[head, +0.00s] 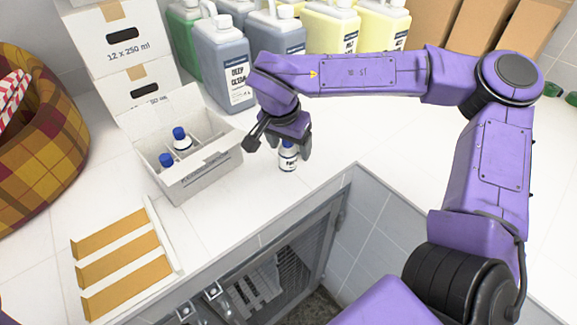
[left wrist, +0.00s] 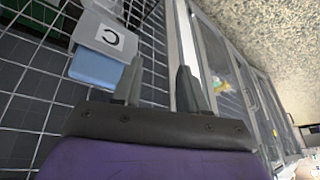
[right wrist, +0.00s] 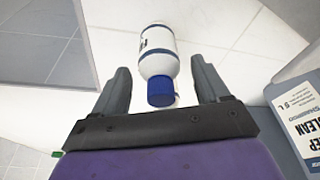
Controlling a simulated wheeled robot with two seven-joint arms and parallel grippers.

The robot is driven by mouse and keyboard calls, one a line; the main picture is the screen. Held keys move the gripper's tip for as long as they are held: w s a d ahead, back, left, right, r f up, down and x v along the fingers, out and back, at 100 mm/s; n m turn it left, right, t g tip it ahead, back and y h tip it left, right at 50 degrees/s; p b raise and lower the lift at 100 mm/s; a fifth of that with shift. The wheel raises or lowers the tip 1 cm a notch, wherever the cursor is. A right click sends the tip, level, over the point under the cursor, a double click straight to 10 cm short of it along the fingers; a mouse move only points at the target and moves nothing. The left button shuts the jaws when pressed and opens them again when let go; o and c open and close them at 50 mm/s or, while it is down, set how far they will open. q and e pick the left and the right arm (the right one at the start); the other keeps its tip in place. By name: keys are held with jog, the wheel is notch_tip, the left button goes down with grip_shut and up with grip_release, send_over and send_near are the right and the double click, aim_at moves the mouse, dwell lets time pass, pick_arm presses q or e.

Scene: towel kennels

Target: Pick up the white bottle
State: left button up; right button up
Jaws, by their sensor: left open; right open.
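The white bottle (head: 288,158) with a blue cap and dark label print stands on the white tiled counter, near the counter's front edge. My right gripper (head: 278,150) is open just above and around its upper part in the head view, hiding some of it. In the right wrist view the bottle (right wrist: 157,52) lies between the two open fingers (right wrist: 160,88), its blue cap toward the palm. I cannot tell whether a finger touches it. My left gripper (left wrist: 158,85) is open and empty, away from the counter.
An open white carton (head: 205,178) with dividers holds two blue-capped bottles, left of the right gripper. Large jugs (head: 222,65) stand behind. Cardboard dividers (head: 120,260) lie front left. A plaid basket (head: 45,140) is far left. The counter right of the bottle is clear.

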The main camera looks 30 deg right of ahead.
jog(key=shift+w+r, duration=0.1)
jog(key=shift+c, duration=0.3)
jog(key=c, duration=1.1)
